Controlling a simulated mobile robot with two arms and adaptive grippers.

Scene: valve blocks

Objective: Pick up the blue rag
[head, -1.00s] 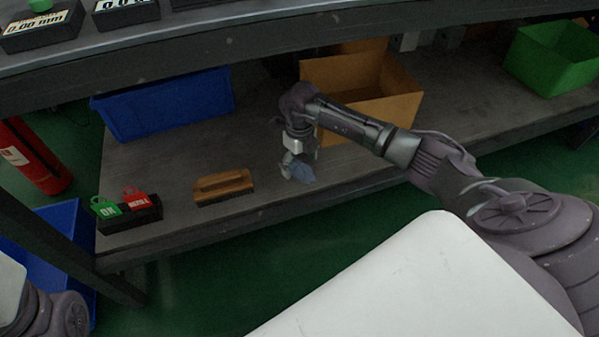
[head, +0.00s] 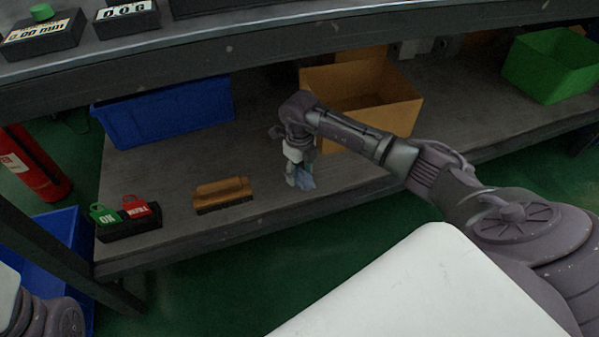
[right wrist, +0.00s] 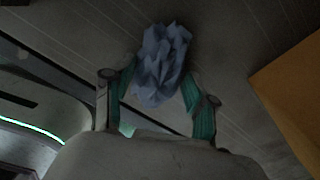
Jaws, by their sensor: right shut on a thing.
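The blue rag (head: 304,181) is a small crumpled cloth low over the front part of the lower shelf, in front of the yellow bin. In the right wrist view the rag (right wrist: 162,65) sits between the two teal-padded fingers. My right gripper (head: 298,176) points down and is shut on it; the same gripper (right wrist: 160,92) shows in the right wrist view with a finger on each side of the rag. I cannot tell whether the rag still touches the shelf. Of my left arm only a part shows at the lower left; its gripper is out of view.
On the lower shelf (head: 260,205) are a wooden brush (head: 222,192), a black holder with green and red tags (head: 128,216), a blue bin (head: 165,112), a yellow bin (head: 385,100) and a green bin (head: 552,65). The upper shelf edge (head: 300,42) overhangs. A fire extinguisher (head: 32,165) stands left.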

